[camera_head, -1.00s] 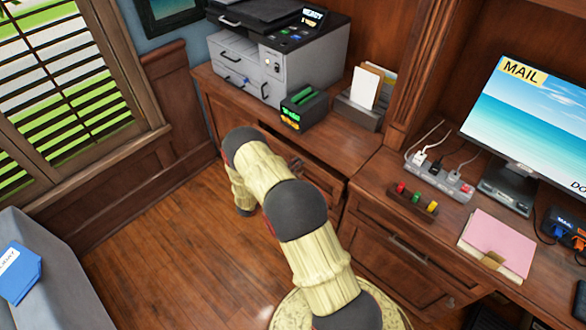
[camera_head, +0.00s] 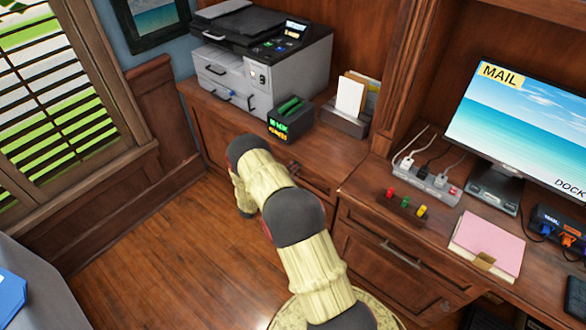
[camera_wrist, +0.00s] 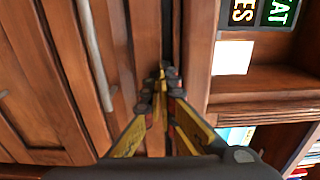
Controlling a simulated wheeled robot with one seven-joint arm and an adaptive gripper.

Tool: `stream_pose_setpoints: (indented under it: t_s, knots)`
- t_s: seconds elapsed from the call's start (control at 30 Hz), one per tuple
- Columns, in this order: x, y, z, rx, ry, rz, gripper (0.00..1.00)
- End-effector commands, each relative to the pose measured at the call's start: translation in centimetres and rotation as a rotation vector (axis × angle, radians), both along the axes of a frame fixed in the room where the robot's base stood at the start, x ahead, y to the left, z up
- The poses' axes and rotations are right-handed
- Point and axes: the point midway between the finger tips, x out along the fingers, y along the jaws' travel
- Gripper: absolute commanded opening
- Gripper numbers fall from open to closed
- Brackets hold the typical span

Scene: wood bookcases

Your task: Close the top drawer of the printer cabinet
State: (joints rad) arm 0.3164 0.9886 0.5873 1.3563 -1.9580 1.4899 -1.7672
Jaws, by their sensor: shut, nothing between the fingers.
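The printer cabinet (camera_head: 205,128) is the brown wooden unit under the printer. Its top drawer (camera_head: 318,182) sits just below the counter edge, partly hidden by my arm in the head view. The drawer front looks nearly in line with the cabinet, but I cannot tell whether it is fully flush. In the wrist view, a wooden front with a long metal handle (camera_wrist: 95,50) lies left of my gripper. My gripper (camera_wrist: 163,72) is shut and empty, its tips beside a dark gap at the front's edge. In the head view my arm hides the fingers.
The grey printer (camera_head: 262,60) and a black box with a lit display (camera_head: 290,120) stand on the cabinet. A desk with a monitor (camera_head: 525,120) and a pink folder (camera_head: 488,242) is at right. The wooden floor (camera_head: 150,260) at left is clear.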

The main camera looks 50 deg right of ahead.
Motion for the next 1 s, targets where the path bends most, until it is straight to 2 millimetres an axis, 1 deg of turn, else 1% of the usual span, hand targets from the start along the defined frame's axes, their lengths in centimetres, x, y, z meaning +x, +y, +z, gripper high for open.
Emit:
stream_pose_setpoints:
  t_s: [0.07, 0.13, 0.27, 0.37, 0.6, 0.7, 0.8, 1.0]
  knots:
    - [0.1, -0.1, 0.2, -0.002, -0.006, -0.001, 0.00]
    - [0.0, 0.4, 0.3, -0.002, -0.005, 0.000, 0.00]
    - [-0.4, 2.3, 0.2, 0.000, -0.001, 0.000, 0.00]
    - [-1.1, 4.4, 0.3, -0.002, 0.001, 0.000, 0.00]
    - [-1.5, 9.8, 0.3, -0.002, 0.001, 0.001, 0.00]
    - [-1.6, 11.6, 0.2, -0.002, 0.001, 0.000, 0.00]
    - [-1.7, 12.9, 0.2, -0.002, 0.001, -0.001, 0.00]
    - [-1.9, 14.2, 0.1, -0.001, 0.000, -0.003, 0.00]
